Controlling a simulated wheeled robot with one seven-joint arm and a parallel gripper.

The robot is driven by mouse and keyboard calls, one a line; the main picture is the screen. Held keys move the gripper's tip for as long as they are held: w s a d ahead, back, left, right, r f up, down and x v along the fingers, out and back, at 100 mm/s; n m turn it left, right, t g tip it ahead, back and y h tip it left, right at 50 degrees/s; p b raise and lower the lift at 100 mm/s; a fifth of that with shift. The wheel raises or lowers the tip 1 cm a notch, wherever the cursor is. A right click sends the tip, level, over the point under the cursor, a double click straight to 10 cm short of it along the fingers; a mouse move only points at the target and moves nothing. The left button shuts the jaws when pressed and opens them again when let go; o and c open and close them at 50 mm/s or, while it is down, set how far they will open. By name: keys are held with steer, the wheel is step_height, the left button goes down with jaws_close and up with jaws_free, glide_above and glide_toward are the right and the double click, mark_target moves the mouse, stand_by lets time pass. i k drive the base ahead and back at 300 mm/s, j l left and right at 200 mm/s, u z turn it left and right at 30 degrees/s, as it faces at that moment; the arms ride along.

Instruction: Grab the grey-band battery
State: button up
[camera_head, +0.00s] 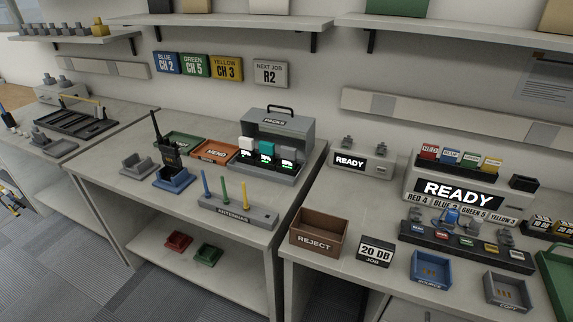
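A grey case marked PACKS (292,127) stands at the back right of the middle table, with a black handle on top. Three packs stand in a row at its front, each above a lit green display. The left one is white (247,143), the middle one is teal (266,148), and the right one is grey (287,153), which looks like the grey-band battery. It sits upright in its slot. Its lower part is hidden or too small to make out. My gripper is not in view.
An orange MEND tray (215,151) and a green tray (184,142) lie left of the case. A handheld radio (168,152) stands in a blue holder (174,180). A rack with upright antennas (238,211) stands in front. A brown REJECT bin (318,233) is on the right bench.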

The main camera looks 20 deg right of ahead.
mark_target(288, 154)
steer(key=i+j+z, duration=0.1)
steer(key=z, duration=0.3)
steer(key=j+z, duration=0.15)
steer(key=z, duration=0.2)
steer(key=i+j+z, duration=0.25)
steer(key=j, duration=0.3)
steer(key=j+z, duration=0.2)
steer(key=j, duration=0.3)
steer(key=j+z, duration=0.25)
steer(key=j, duration=0.35)
steer(key=i+j, duration=0.1)
steer(key=j, duration=1.7)
steer(key=i+z, duration=0.05)
